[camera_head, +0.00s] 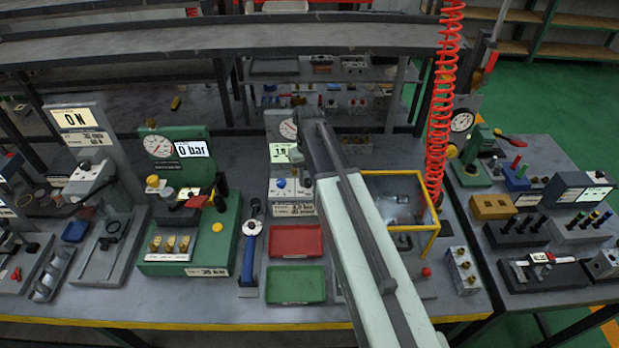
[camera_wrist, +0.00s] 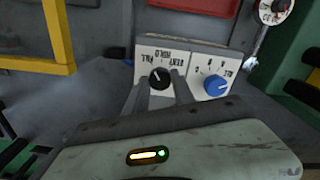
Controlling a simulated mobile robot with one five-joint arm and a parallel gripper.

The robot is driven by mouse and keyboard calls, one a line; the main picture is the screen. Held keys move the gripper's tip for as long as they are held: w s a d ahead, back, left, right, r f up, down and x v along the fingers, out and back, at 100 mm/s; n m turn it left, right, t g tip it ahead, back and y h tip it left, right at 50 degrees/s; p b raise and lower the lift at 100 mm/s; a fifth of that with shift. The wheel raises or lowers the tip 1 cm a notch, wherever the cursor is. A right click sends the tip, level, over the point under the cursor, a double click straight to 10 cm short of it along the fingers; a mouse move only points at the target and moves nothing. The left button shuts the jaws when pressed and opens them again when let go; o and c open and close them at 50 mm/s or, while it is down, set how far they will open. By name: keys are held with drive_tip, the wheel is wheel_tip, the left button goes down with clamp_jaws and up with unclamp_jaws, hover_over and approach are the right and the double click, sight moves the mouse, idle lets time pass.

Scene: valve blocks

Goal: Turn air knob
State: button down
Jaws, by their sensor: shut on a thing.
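The air knob (camera_wrist: 159,77) is a small round black knob with a white pointer line, on a white plate marked VENT, HOLD and FILL, upside down in the wrist view. My gripper (camera_wrist: 161,88) is shut on this knob, one finger on each side. A blue knob (camera_wrist: 215,86) sits beside it on its own lettered plate and is not touched. In the head view the blue knob (camera_head: 281,183) shows on the grey valve station (camera_head: 283,207), below a round gauge (camera_head: 288,130) and a small display (camera_head: 280,153). My arm covers part of this station there.
A yellow-framed box (camera_head: 438,212) stands right of my arm. A red tray (camera_head: 296,255) and a green tray (camera_head: 296,299) lie in front of the station. A red coiled hose (camera_head: 440,130) hangs at right.

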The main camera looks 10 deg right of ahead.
sight(308, 181)
drive_tip(key=shift+s+n, duration=0.15)
drive_tip(key=shift+n, duration=0.95)
drive_tip(key=c, duration=1.1)
unclamp_jaws()
drive_tip(key=shift+o, duration=0.2)
drive_tip(key=shift+r, duration=0.15)
wheel_tip(308, 181, up, 8)
drive_tip(key=p, duration=0.7)
drive_tip(key=shift+f+p, duration=0.2)
drive_tip(key=shift+p, duration=0.2)
